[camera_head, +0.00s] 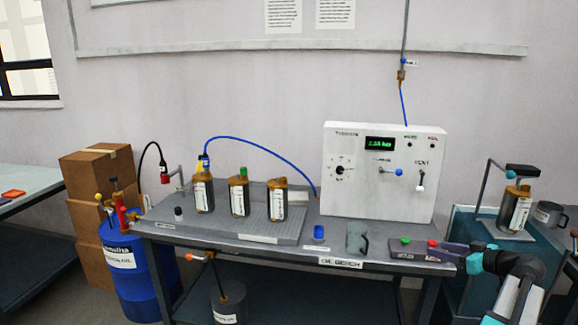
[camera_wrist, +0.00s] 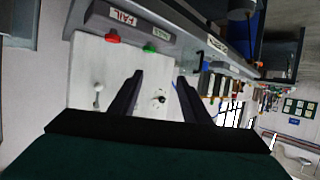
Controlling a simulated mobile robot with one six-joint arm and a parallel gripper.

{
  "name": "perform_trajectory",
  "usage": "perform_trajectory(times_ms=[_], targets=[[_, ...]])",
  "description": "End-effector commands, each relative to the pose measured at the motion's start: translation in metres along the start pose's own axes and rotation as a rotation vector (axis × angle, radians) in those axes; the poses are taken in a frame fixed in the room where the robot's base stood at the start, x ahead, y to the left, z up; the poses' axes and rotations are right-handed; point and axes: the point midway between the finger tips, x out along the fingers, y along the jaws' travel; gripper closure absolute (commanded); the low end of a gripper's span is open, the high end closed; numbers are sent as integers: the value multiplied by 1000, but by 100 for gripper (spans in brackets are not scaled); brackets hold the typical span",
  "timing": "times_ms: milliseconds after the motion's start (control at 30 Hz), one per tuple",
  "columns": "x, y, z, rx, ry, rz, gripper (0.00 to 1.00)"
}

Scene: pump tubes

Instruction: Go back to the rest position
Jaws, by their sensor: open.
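My gripper (camera_head: 443,250) is at the right end of the bench in the head view, close to the small grey box with a green button (camera_head: 406,240) and a red button (camera_head: 433,243). My arm comes in from the lower right. In the wrist view the two dark fingers (camera_wrist: 160,76) stand apart with nothing between them. Past them are the white panel (camera_wrist: 88,75), the red button (camera_wrist: 112,37) and the green button (camera_wrist: 149,48). Whether the fingers touch the box is hard to tell.
A blue drum (camera_head: 140,280) stands left.

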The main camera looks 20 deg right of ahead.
Motion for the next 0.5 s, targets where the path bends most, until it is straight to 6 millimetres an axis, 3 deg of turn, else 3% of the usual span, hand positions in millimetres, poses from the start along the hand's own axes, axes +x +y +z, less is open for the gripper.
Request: perform_trajectory(times_ms=[33, 200, 500], targets=[[20, -17, 12, 29, -29, -30, 57], [75, -64, 51, 122, -131, -107, 57], [151, -160, 122, 257, -335, -218, 57]])
